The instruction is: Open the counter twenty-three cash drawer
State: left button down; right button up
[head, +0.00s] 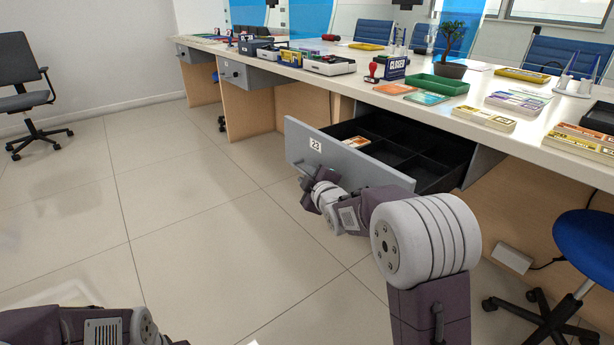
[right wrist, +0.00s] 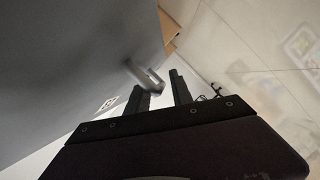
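The counter twenty-three cash drawer (head: 345,168) is pulled well out from under the counter. Its grey front carries a "23" label, and its black compartments show, with a few banknotes in one. In the right wrist view, the drawer front (right wrist: 75,60) fills the left side, with a short metal bar handle (right wrist: 145,76) standing out from it. My right gripper (head: 309,190) is at the outer face of the drawer front. Its two black fingers (right wrist: 164,90) are apart, with the handle end by the left fingertip; whether they touch is unclear. My left arm shows at bottom left; its gripper is out of frame.
The counter top (head: 400,98) holds a green tray (head: 437,84), banknote stacks (head: 485,118), a stamp and a potted plant (head: 452,45). A blue stool (head: 585,245) stands at right. Another closed drawer (head: 235,73) is farther left. The tiled floor before the drawer is clear.

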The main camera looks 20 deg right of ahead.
jog(key=shift+r, duration=0.1)
jog(key=shift+s+r+p, duration=0.15)
jog(key=shift+s+p, duration=0.15)
jog(key=shift+s, duration=0.05)
jog(key=p+v, duration=0.3)
jog(key=v, duration=0.5)
jog(key=shift+s+d, duration=0.1)
jog(key=shift+s, duration=0.05)
